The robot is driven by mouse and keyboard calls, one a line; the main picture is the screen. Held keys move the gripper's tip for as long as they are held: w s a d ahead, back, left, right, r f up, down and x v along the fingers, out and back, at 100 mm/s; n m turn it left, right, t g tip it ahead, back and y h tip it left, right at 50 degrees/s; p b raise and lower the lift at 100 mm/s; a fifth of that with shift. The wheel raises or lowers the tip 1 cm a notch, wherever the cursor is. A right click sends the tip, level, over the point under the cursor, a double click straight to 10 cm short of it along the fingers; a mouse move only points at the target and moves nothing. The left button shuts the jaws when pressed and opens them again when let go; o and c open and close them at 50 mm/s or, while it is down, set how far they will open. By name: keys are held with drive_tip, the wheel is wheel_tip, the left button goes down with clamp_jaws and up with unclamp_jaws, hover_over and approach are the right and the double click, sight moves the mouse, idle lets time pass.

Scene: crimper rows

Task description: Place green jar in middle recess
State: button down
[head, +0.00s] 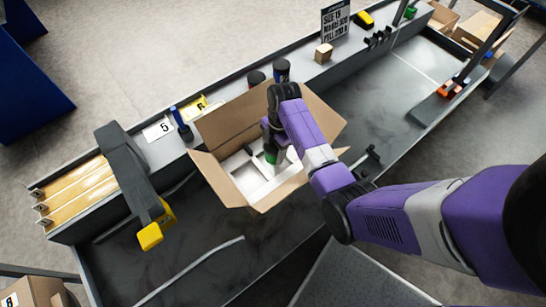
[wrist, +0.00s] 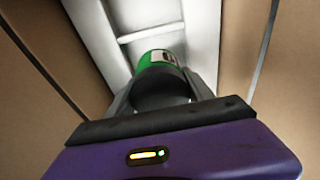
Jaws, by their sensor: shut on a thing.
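The green jar (wrist: 157,58) is between the fingers of my gripper (wrist: 160,85) in the wrist view, with its dark end toward the gripper. My gripper is shut on it. In the head view a small green part of the jar (head: 271,157) shows below my gripper (head: 270,145), inside the open cardboard box. The white insert (head: 246,174) with recesses lies in the box; it also shows in the wrist view (wrist: 130,20), with a divider bar just beyond the jar. My arm hides part of the insert, and I cannot tell whether the jar touches it.
The open box (head: 232,125) stands on the grey bench, its flaps spread and its walls close on both sides of my gripper. Two dark jars (head: 282,70) stand behind it. A yellow-ended machine arm (head: 150,235) is at the left.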

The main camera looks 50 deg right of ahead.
sight(273, 158)
drive_tip(key=shift+f, duration=2.35)
drive_tip(key=shift+f+b, duration=0.2)
drive_tip(key=shift+b, duration=0.1)
drive_tip(key=c, duration=0.7)
unclamp_jaws()
drive_tip(key=shift+o, duration=0.2)
drive_tip(key=r, duration=0.4)
drive_tip(key=d+r, duration=0.1)
drive_tip(key=r, duration=0.7)
drive_tip(key=shift+s+d+r+p, duration=0.1)
drive_tip(key=shift+s+d+p, duration=0.2)
drive_tip(key=shift+d, duration=0.1)
drive_tip(key=shift+w, duration=0.1)
